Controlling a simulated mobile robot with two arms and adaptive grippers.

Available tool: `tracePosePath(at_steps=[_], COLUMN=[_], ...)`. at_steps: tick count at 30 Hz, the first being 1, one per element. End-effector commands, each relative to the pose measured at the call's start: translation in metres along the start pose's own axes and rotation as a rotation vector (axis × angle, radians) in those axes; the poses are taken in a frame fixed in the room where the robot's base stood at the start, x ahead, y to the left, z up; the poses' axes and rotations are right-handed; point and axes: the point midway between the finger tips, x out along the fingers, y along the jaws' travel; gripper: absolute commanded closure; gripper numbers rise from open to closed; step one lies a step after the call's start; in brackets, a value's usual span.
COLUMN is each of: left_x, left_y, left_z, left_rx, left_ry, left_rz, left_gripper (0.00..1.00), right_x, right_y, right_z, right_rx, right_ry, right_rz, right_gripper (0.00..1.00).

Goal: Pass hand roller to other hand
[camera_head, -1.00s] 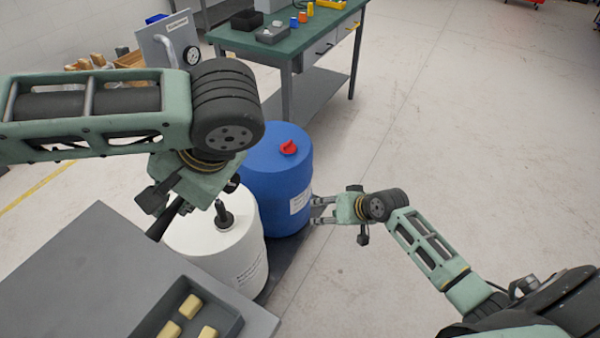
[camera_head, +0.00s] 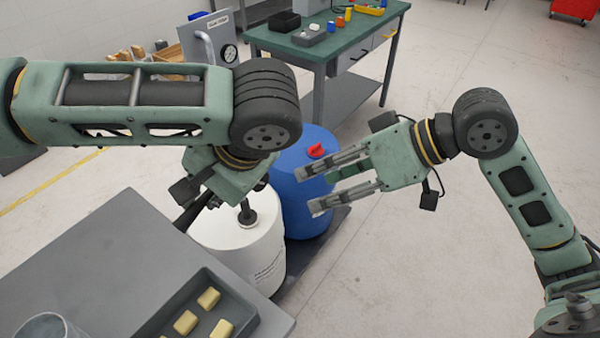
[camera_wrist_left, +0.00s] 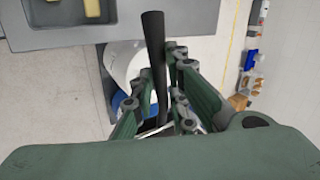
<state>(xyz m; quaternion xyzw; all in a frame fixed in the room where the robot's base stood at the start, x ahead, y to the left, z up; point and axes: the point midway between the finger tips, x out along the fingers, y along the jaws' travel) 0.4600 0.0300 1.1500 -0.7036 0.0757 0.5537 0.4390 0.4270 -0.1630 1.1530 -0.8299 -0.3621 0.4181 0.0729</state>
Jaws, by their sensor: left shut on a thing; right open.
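The hand roller (camera_wrist_left: 153,62) shows in the left wrist view as a long black handle between the fingers of my left gripper (camera_wrist_left: 154,92). My left gripper is shut on it. A thin grey part near the finger bases may belong to the roller. In the head view my left gripper (camera_head: 192,206) hangs above the white drum, its fingers mostly hidden by its own wrist. I cannot clearly make out the roller there. My right gripper (camera_head: 308,190) is open and empty, fingers pointing left in front of the blue drum, to the right of my left gripper and apart from it.
The white drum (camera_head: 262,258) and the blue drum (camera_head: 298,205) stand close together. At the lower left is a grey table (camera_head: 95,255) with a tray (camera_head: 248,322) of yellow blocks. A green-topped bench (camera_head: 345,48) stands behind. Open floor lies to the right.

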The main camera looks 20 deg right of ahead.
Motion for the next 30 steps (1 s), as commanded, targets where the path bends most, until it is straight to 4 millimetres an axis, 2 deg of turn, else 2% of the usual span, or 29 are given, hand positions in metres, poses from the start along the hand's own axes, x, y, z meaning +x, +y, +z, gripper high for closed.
tracePosePath(at_steps=[8,24,30], left_x=[0.000,0.000,0.000], left_y=[0.000,0.000,0.000], left_z=[0.000,0.000,0.000], left_rx=[-0.001,-0.001,-0.001], left_ry=[0.001,0.001,0.001], left_rz=[0.000,0.000,0.000], left_gripper=[1.00,1.00,1.00], right_x=[0.015,0.094,0.116], right_y=[-0.008,-0.044,-0.042], right_z=[-0.012,-0.066,-0.065], right_rx=[-0.003,0.000,0.003], right_ry=[0.003,0.001,0.000], right_rz=[-0.004,-0.004,-0.001], right_gripper=[0.47,0.47,0.47])
